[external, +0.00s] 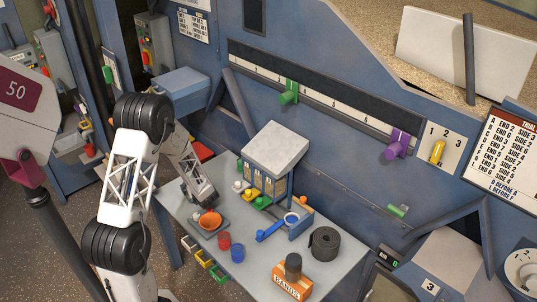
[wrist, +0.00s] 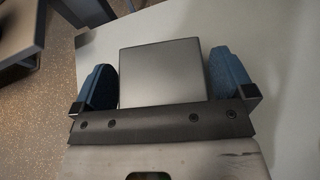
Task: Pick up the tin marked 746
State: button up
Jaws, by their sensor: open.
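I cannot make out the number 746 on anything, so I cannot tell which object is the tin. Small red (external: 223,240) and blue (external: 237,253) cup-like containers stand on the grey table (external: 262,258). An orange rounded object (external: 210,220) is at the table's left side, close below my gripper (external: 203,203). In the wrist view my gripper (wrist: 165,85) is open, its blue fingertips wide apart. A flat grey square shape (wrist: 160,72) shows between them; I cannot tell what it is. No marking shows on it.
A grey-topped machine (external: 275,148) with small coloured parts stands behind the containers. A black roll (external: 324,243) and an orange box marked BANDS (external: 292,287) are to the right. Drawers with coloured handles (external: 204,264) line the table's front. A blue panel wall rises behind.

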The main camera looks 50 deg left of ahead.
jog(key=shift+c, duration=0.2)
jog(key=c, duration=0.9)
jog(key=shift+r, duration=0.2)
jog(key=shift+r, duration=4.85)
